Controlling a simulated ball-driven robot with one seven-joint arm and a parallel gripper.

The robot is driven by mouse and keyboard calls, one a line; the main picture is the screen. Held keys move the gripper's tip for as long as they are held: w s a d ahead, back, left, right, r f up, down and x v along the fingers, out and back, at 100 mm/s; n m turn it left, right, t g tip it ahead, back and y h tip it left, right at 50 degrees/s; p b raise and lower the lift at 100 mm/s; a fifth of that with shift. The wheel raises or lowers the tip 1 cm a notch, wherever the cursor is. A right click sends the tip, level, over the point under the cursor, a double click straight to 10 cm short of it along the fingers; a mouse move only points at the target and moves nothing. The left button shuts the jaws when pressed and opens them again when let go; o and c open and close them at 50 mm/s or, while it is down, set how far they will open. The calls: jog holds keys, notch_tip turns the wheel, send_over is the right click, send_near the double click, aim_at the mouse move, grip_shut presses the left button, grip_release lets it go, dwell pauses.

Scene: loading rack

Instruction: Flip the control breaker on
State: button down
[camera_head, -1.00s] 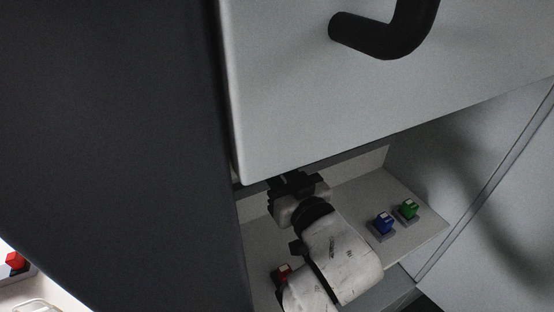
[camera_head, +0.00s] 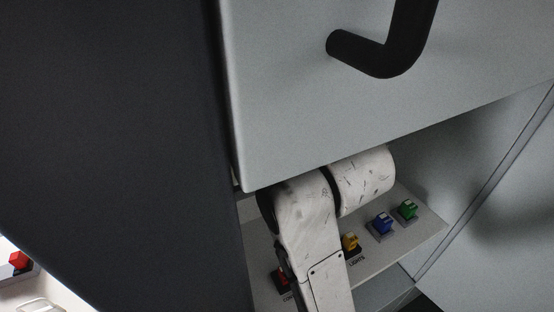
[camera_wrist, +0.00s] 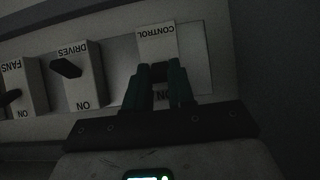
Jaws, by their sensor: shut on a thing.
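The control breaker (camera_wrist: 149,41) is a pale block marked CONTROL in the wrist view. Its dark lever (camera_wrist: 160,72) shows between the fingertips of my gripper (camera_wrist: 160,75). Which way the lever is thrown cannot be told. In the head view my gripper and the breakers are hidden behind the grey cabinet panel (camera_head: 300,110); only my arm shows, reaching up under the panel's lower edge.
The drives breaker (camera_wrist: 83,80) and fans breaker (camera_wrist: 22,85) stand left of the control breaker. Below the panel, a shelf (camera_head: 400,245) bears red (camera_head: 280,280), yellow (camera_head: 350,241), blue (camera_head: 382,223) and green (camera_head: 407,209) switches. A black handle (camera_head: 385,55) juts from the panel.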

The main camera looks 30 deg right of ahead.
jog(key=shift+w+r, duration=0.1)
dwell(0.4)
jog(key=c, duration=1)
grip_release()
jog(key=shift+o, duration=0.2)
jog(key=shift+f, duration=0.2)
